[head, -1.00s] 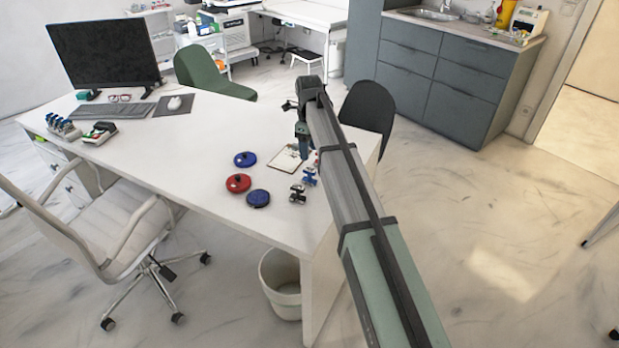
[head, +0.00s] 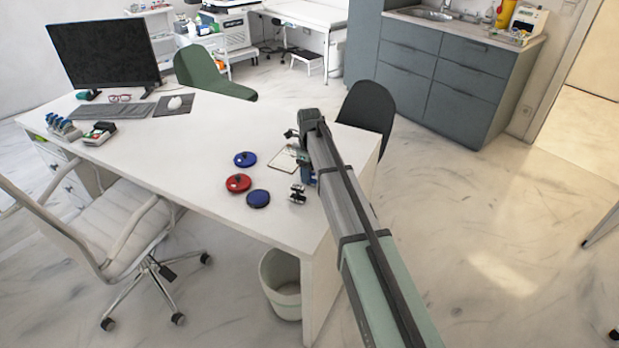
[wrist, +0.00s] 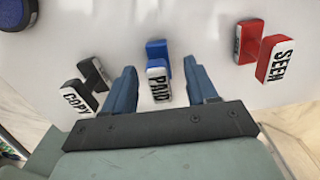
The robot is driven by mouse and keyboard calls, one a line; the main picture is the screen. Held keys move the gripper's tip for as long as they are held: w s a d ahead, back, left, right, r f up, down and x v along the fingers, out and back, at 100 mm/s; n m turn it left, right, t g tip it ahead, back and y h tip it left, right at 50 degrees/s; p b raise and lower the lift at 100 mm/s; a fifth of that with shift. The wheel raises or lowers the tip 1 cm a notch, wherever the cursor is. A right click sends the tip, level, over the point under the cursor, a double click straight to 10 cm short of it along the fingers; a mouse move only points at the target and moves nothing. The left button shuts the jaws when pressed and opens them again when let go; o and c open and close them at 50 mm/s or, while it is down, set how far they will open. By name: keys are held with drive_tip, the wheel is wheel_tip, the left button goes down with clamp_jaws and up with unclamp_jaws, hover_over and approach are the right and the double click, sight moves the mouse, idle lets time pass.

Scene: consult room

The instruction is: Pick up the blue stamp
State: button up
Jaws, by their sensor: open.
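The blue stamp (wrist: 158,72), with a white label reading PAID, stands on the white desk in the wrist view. My gripper (wrist: 161,68) is open, with one blue-grey finger on each side of the stamp. I cannot tell whether the fingers touch it. In the head view my arm hides most of the gripper and the blue stamp; a small blue patch beside the arm could be either one.
A black COPY stamp (wrist: 86,86) stands left of the gripper and a red SEEN stamp (wrist: 268,58) to the right. Blue (head: 245,159), red (head: 238,183) and dark blue (head: 258,198) round pads and a clipboard (head: 282,160) lie nearby. The desk's middle (head: 185,150) is clear.

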drive_tip(key=shift+f, duration=0.55)
clamp_jaws()
